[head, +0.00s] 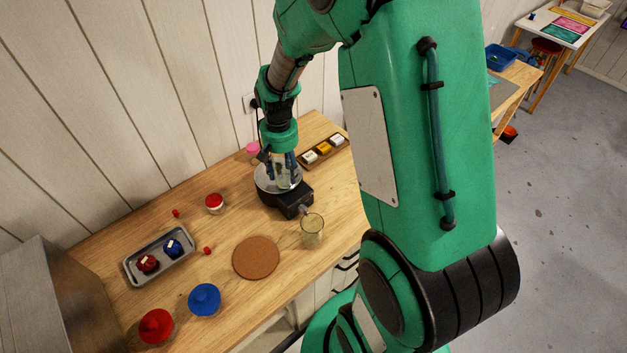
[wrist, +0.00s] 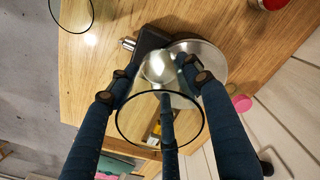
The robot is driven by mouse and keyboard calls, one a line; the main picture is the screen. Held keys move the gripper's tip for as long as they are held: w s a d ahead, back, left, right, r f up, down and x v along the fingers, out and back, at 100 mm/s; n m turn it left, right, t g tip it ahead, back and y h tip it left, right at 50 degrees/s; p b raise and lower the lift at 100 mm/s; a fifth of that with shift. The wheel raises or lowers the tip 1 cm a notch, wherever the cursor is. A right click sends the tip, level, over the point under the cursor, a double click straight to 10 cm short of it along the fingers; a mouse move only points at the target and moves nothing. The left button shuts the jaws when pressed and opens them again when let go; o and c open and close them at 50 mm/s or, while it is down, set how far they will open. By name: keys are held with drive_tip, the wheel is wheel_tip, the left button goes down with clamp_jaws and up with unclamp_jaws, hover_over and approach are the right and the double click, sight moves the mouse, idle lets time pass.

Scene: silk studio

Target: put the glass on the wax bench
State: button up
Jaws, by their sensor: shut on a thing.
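My gripper (head: 281,174) is shut on a clear glass (head: 285,182), over a round steel plate (head: 264,184) on a black device. In the wrist view the held glass's dark round rim (wrist: 147,146) shows between my fingers. I cannot tell whether its base touches the plate. A second clear glass (head: 312,232) stands on the wooden bench (head: 215,268) in front of the device, and its rim shows at the top left of the wrist view (wrist: 70,14). Nothing marks which surface is the wax bench.
A cork mat (head: 256,258) lies left of the second glass. A metal tray (head: 137,272) holds red and blue items. Red (head: 156,325) and blue (head: 204,299) round pieces stand at the front left. A wooden tray of blocks (head: 323,151) and a pink piece (head: 253,148) are behind.

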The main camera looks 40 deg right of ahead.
drive_tip(key=s+d+f+m+b, duration=0.1)
drive_tip(key=s+d+f+m, duration=0.3)
drive_tip(key=s+d, duration=0.5)
drive_tip(key=d, duration=0.2)
drive_tip(key=shift+s+d+f+b, duration=0.3)
drive_tip(key=shift+s+b, duration=0.1)
drive_tip(key=shift+f, duration=0.1)
drive_tip(key=shift+f+b, duration=0.3)
drive_tip(key=shift+f, duration=2.7)
drive_tip(key=shift+f, duration=1.9)
drive_tip(key=shift+f+b, duration=0.1)
drive_tip(key=shift+b, duration=0.2)
drive_tip(key=o, duration=1.1)
drive_tip(key=shift+c, duration=0.2)
